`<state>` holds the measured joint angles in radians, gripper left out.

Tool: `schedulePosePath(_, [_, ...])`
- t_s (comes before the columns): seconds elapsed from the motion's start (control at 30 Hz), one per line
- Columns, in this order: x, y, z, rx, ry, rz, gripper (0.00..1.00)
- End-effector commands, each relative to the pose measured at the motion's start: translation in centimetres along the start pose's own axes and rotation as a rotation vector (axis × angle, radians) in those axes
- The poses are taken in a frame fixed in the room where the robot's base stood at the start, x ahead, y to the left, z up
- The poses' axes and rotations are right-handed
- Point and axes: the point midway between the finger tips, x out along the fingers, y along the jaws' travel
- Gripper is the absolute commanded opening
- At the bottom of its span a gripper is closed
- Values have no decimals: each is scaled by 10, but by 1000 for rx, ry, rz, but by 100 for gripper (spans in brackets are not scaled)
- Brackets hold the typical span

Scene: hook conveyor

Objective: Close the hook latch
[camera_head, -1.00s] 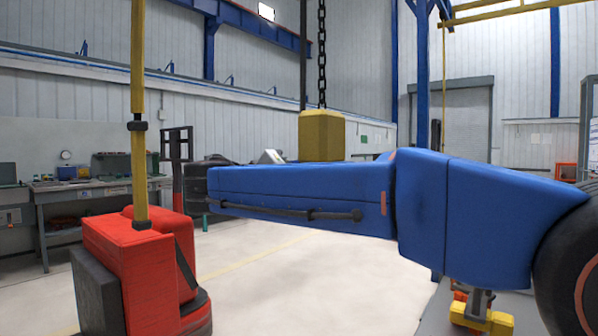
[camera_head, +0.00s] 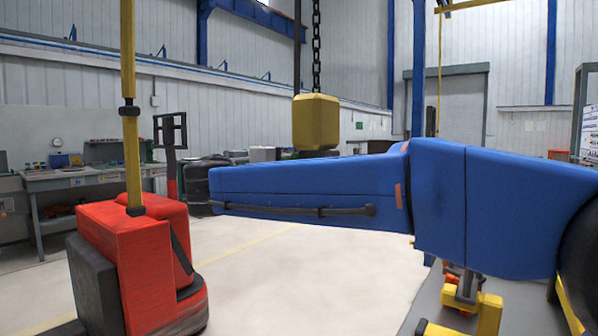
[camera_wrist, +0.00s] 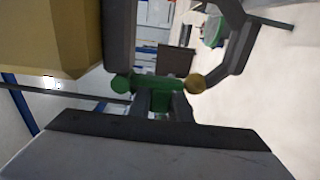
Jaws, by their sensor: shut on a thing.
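The yellow hook block (camera_head: 315,122) hangs from a chain in the head view. My blue arm crosses in front and hides what hangs below the block. In the wrist view the block (camera_wrist: 45,38) fills the upper left. The dark hook (camera_wrist: 238,38) curves down at the right, with a dark straight part beside the block. The green latch (camera_wrist: 155,84) lies as a short bar between them, with a yellow round end at the right by the hook's lower end. I cannot tell whether they touch. My gripper (camera_wrist: 158,103) is shut on the green latch from below.
A red pallet truck (camera_head: 125,265) with a yellow mast stands at the left of the head view. A workbench (camera_head: 85,180) lies along the wall behind it. Open pale floor (camera_head: 300,270) lies below my arm.

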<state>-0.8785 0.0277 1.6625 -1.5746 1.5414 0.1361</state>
Motion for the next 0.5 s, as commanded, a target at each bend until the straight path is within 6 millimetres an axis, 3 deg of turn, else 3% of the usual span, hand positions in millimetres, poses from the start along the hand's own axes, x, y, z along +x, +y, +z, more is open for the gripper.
schedulePosePath(0.5, [0, -2, 1, -35, 1, -2, 0])
